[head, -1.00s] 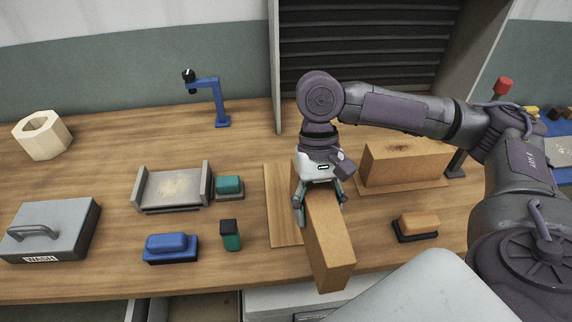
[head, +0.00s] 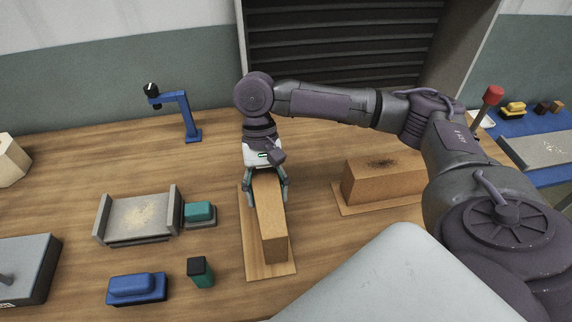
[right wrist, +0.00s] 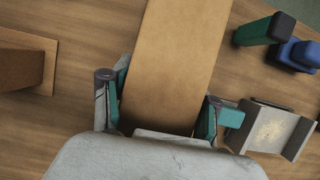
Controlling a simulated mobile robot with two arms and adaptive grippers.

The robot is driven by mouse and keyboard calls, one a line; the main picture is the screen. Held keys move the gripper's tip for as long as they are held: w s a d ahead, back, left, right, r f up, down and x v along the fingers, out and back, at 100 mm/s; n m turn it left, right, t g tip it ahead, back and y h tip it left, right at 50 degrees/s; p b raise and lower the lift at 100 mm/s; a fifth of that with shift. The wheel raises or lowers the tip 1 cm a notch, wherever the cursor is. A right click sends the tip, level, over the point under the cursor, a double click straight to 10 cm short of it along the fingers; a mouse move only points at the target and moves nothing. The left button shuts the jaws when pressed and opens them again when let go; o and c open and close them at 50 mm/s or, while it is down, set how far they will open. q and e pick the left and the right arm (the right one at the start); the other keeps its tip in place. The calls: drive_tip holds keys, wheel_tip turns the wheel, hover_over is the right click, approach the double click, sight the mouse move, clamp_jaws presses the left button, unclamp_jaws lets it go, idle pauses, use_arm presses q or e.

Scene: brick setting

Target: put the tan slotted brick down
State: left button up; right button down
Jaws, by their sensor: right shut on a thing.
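The tan brick (head: 272,225) is a long block in the head view, lying lengthwise over a flat wooden board (head: 285,270). My right gripper (head: 267,193) is shut on its far end from above, one finger on each side. I cannot tell whether the brick's underside touches the board. In the right wrist view the brick (right wrist: 175,60) runs up between the fingers (right wrist: 160,118). No slot shows on its visible faces. My left gripper is not in view.
Another tan brick with a dark burn mark (head: 385,180) sits on a board at right. Left of the held brick are a teal-topped block (head: 199,212), a dark-capped green block (head: 201,273), a blue brush-like block (head: 137,288) and a grey tray (head: 138,220). A blue stand (head: 185,115) is behind.

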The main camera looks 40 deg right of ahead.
drive_tip(key=shift+w+a+f, duration=0.2)
drive_tip(key=shift+w+f, duration=0.05)
drive_tip(key=shift+w, duration=0.25)
drive_tip(key=shift+w+a+f, duration=0.2)
drive_tip(key=shift+w+f, duration=0.05)
drive_tip(key=shift+w, duration=0.2)
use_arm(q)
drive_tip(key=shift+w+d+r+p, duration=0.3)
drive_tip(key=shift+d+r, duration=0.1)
use_arm(e)
drive_tip(key=shift+f, duration=2)
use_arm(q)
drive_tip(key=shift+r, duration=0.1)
use_arm(e)
drive_tip(key=shift+c, duration=1.4)
unclamp_jaws()
drive_tip(key=shift+s+f, duration=0.1)
drive_tip(key=shift+f, duration=0.05)
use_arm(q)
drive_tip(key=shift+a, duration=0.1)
use_arm(e)
drive_tip(key=b+v, duration=0.1)
drive_tip(key=v, duration=1.1)
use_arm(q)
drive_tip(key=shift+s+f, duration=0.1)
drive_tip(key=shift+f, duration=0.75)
